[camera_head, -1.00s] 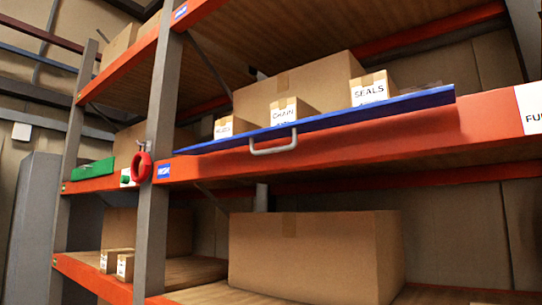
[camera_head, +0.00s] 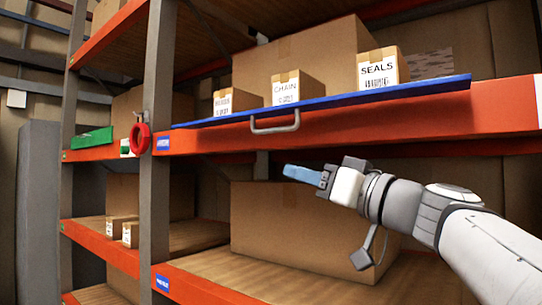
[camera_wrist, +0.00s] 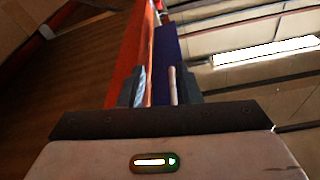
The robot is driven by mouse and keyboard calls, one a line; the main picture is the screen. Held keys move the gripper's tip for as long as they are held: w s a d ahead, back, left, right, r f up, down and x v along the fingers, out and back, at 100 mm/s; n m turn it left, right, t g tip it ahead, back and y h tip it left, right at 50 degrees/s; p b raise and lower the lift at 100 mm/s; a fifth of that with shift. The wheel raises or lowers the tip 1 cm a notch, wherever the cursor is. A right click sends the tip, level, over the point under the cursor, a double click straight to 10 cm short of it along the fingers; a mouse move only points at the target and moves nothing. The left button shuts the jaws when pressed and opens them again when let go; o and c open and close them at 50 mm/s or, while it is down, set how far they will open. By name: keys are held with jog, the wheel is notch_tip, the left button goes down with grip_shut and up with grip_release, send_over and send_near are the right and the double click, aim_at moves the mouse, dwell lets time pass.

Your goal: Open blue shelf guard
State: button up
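The blue shelf guard (camera_head: 370,97) is a long strip along the front of the middle shelf, above the orange beam. Its grey U-shaped handle (camera_head: 275,125) hangs from its front. My gripper (camera_head: 288,173) is below and slightly right of the handle, apart from it, and points left. In the wrist view, the two fingers of my gripper (camera_wrist: 156,88) stand apart with a gap between them. The blue guard (camera_wrist: 170,48) shows as a dark blue band beyond them. I cannot make out the handle in the wrist view.
Boxes labelled CHAIN (camera_head: 293,88) and SEALS (camera_head: 380,70) stand behind the guard. The orange beam (camera_head: 420,122) runs under it. A red ring (camera_head: 140,139) hangs on the left post (camera_head: 157,190). A large carton (camera_head: 300,230) fills the lower shelf behind my arm.

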jog(key=n+y, duration=0.1)
jog(key=y, duration=0.1)
send_near(278, 130)
jog(key=x, duration=0.3)
jog(key=shift+t, duration=0.4)
jog(key=p+x, duration=0.3)
jog(key=x, duration=0.3)
jog(key=shift+w+a+r+p, duration=0.1)
jog(key=shift+w+p, duration=0.2)
jog(key=shift+p, duration=0.05)
jog(key=shift+w+a, duration=0.25)
jog(key=shift+a, duration=0.1)
grip_shut()
